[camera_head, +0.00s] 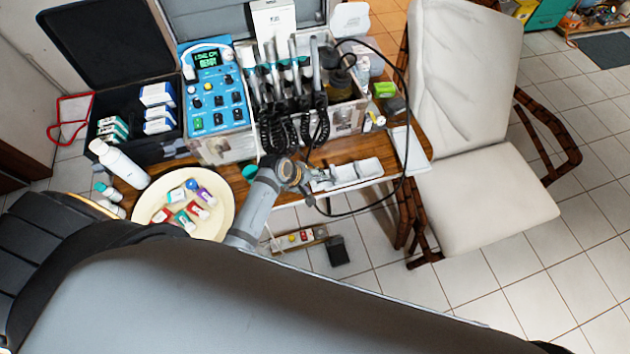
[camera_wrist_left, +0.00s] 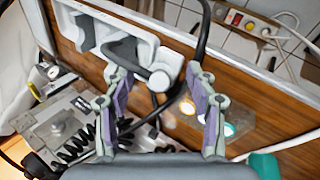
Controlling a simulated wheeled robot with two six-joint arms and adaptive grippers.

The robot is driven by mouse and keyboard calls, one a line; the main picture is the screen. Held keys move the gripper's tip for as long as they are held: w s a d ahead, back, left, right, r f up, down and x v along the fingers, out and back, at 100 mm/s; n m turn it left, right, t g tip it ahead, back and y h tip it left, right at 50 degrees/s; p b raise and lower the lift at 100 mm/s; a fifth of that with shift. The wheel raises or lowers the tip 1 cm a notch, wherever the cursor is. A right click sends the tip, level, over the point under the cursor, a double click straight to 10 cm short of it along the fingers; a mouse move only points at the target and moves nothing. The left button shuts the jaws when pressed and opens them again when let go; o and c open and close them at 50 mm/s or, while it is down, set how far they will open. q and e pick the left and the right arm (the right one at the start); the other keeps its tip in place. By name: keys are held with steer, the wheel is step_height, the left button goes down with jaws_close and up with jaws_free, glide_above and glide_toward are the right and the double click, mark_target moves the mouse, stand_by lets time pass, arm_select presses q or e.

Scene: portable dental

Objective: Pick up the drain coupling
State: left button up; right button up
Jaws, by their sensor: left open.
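My left gripper (camera_head: 318,178) is over the front edge of the wooden table, at the left end of a white holder (camera_head: 358,171). In the left wrist view, the gripper (camera_wrist_left: 155,84) is open, with its two purple-padded fingers apart. A short pale cylindrical piece with a round end (camera_wrist_left: 160,78), perhaps the drain coupling, shows between the fingertips by the white holder (camera_wrist_left: 88,28). I cannot tell whether the fingers touch it. A black hose passes close by. My right gripper is not in view.
A blue control unit (camera_head: 215,90) and a rack of handpieces with coiled black cords stand behind. A round cream tray (camera_head: 222,222) with small boxes is at the left. A black cable (camera_head: 405,110) loops near the gripper. A white chair (camera_head: 485,190) stands right.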

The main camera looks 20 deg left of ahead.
arm_select(q)
steer(key=shift+w+d+f, duration=0.1)
steer(key=shift+w+f, duration=0.05)
steer(key=shift+f, duration=0.15)
jaws_close()
steer(key=shift+r, duration=0.1)
